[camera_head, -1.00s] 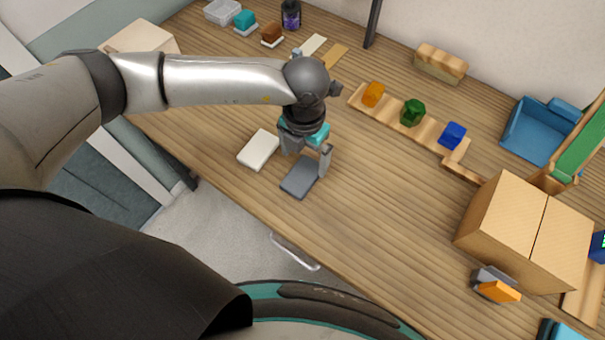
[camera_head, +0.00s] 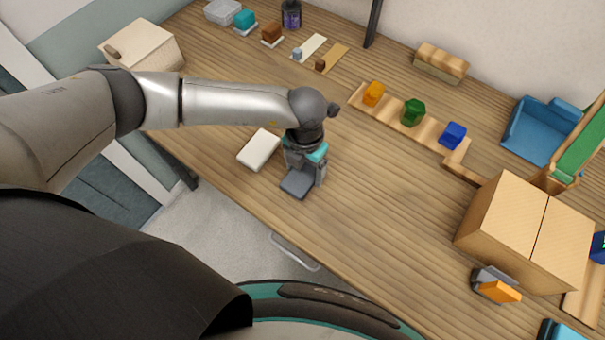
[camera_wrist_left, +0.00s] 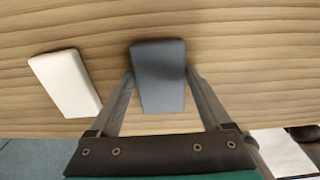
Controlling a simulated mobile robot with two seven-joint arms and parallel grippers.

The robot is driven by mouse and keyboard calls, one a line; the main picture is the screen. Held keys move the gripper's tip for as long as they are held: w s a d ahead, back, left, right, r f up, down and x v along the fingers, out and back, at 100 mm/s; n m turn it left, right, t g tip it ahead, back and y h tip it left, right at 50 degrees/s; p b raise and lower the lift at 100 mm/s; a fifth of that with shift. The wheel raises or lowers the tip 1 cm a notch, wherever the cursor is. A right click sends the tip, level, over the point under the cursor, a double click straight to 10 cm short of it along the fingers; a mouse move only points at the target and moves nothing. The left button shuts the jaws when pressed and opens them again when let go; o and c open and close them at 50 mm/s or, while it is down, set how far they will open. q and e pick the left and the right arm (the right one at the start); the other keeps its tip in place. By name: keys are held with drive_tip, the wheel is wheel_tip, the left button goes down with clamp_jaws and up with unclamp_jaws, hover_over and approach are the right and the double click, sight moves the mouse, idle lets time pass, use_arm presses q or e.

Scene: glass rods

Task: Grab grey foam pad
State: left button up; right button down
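The grey foam pad (camera_head: 297,184) is a flat dark grey block near the front edge of the wooden table. My left gripper (camera_head: 305,172) is down at the pad, pointing at the table. In the left wrist view the grey pad (camera_wrist_left: 158,75) is between the two fingers (camera_wrist_left: 160,75), and each fingertip meets one of its long sides. I see no clear lift off the table. In the head view the gripper hides the pad's far part. My right gripper is not in view.
A white pad (camera_head: 259,149) lies just left of the grey one. Behind are a wooden strip with orange, green and blue pieces (camera_head: 413,112) and a blue bin (camera_head: 535,132). A cardboard box (camera_head: 508,215) stands at right. The table between is clear.

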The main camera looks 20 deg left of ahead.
use_arm(q)
drive_tip(key=c, duration=0.9)
drive_tip(key=shift+r, duration=0.1)
